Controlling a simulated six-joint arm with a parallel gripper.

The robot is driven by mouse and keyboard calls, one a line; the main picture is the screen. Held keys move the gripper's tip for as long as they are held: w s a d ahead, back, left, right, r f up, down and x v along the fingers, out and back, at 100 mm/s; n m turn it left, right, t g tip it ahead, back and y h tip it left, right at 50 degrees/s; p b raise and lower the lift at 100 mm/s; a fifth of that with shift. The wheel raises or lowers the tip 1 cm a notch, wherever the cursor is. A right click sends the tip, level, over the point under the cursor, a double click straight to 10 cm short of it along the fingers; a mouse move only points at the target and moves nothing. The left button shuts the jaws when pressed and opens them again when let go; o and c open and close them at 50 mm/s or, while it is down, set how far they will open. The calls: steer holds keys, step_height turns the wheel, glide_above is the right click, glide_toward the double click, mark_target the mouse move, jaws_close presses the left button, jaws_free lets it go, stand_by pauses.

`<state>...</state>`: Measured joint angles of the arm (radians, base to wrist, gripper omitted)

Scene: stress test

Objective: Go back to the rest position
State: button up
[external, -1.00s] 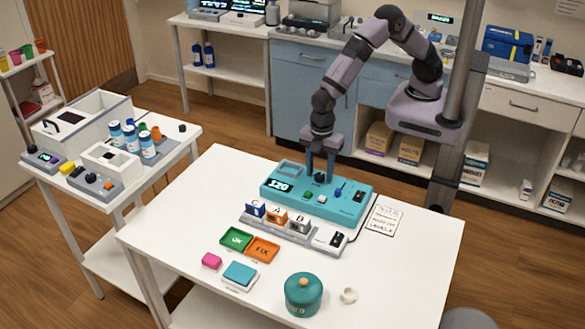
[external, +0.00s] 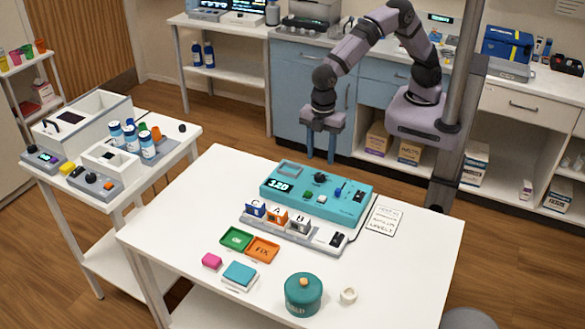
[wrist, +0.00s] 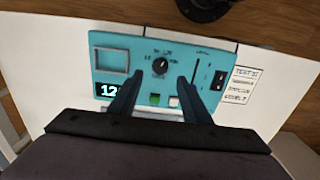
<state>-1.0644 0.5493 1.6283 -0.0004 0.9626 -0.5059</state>
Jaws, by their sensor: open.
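My gripper (external: 321,160) is open and empty, pointing down above the back of the teal control box (external: 345,207). In the wrist view my two blue fingers (wrist: 154,92) are spread, with the box (wrist: 128,78) below them. The black knob (wrist: 160,64) shows between and beyond the fingertips, apart from them. The knob also shows in the external view (external: 320,178), clear of the fingers. The box's display reads about 120; in the wrist view a finger partly hides it.
Lettered blocks (external: 277,217) stand on a grey rack in front of the box. A printed card (external: 384,220) lies right of the box. The space around my raised gripper is clear.

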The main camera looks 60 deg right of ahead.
stand_by(0.5)
steer(key=shift+w+a+m, duration=0.2)
steer(key=shift+a+m, duration=0.15)
steer(key=shift+m, duration=0.45)
steer(key=s+d+f+m, duration=0.1)
steer(key=d, duration=0.1)
steer(key=s+d+f, duration=0.1)
steer(key=f, duration=0.1)
steer(key=s+d+f+m, duration=0.1)
steer(key=d+f, duration=0.1)
steer(key=shift+d+m+h, duration=0.3)
steer(key=shift+h, duration=0.1)
steer(key=w+d+r+m, duration=0.1)
steer(key=d+m, duration=0.6)
steer(key=d, duration=1)
steer(key=w+d+r+m, duration=0.1)
steer(key=d+r+m, duration=0.3)
steer(key=d, duration=1.4)
steer(key=m, duration=0.2)
steer(key=shift+w+r+m+y, duration=0.15)
steer(key=shift+w+m+y, duration=0.15)
steer(key=shift+m+y, duration=0.1)
steer(key=shift+a, duration=0.1)
